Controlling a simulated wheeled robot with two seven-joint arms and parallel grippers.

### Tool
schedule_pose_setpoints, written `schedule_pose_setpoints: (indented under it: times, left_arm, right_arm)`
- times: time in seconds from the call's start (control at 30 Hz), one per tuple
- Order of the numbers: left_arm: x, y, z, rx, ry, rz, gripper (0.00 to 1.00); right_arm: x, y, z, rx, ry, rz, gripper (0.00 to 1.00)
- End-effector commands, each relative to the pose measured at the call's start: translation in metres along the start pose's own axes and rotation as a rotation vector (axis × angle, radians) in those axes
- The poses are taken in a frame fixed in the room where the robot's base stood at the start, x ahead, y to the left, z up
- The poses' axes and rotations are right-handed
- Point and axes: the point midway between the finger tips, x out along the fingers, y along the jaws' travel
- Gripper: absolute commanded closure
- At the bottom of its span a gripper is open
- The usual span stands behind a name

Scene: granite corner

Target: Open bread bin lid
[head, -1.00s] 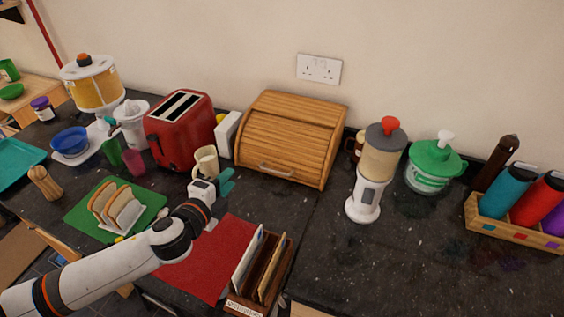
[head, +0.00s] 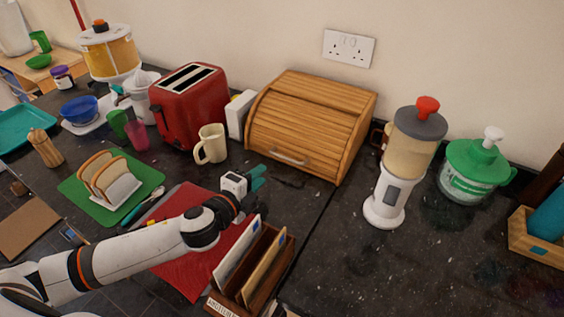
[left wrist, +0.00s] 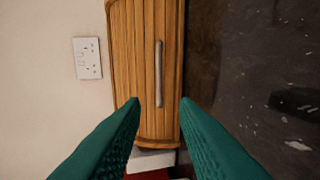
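The wooden bread bin (head: 309,122) stands against the wall in the head view, its slatted roll lid (head: 300,128) down. A metal bar handle (head: 289,158) sits low on the lid's front. My left gripper (head: 258,178) is in front of the bin, apart from the handle. In the left wrist view its two green fingers (left wrist: 160,103) are spread with nothing between them. Beyond them show the bin (left wrist: 130,45) and the upright-looking handle (left wrist: 159,73). My right gripper is not in view.
A cream mug (head: 211,145) and red toaster (head: 189,107) stand left of the bin. A white-based dispenser (head: 388,200) stands to its right. A wooden letter rack (head: 260,260) and red mat (head: 180,262) lie in front, near my left arm.

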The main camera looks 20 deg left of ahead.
Motion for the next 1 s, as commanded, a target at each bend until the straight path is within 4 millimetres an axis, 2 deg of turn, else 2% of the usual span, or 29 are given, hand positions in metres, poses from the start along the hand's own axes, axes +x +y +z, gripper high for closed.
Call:
schedule_pose_setpoints:
  times: [0.17, 0.4, 0.6, 0.8, 1.0]
  left_arm:
    - [0.021, 0.003, 0.0, -0.001, 0.002, 0.002, 0.73]
    - [0.069, 0.003, 0.0, -0.001, 0.001, 0.001, 0.73]
    - [0.101, 0.001, 0.0, -0.001, 0.001, 0.0, 0.73]
    - [0.116, 0.001, 0.0, 0.0, 0.0, 0.0, 0.73]
    - [0.118, 0.0, 0.001, 0.0, -0.001, 0.0, 0.73]
  right_arm:
    - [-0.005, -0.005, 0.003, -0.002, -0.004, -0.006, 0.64]
    - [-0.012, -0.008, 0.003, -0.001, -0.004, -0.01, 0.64]
    - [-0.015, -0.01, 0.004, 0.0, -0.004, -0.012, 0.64]
    - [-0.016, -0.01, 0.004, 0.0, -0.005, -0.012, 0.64]
    - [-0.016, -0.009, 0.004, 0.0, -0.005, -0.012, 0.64]
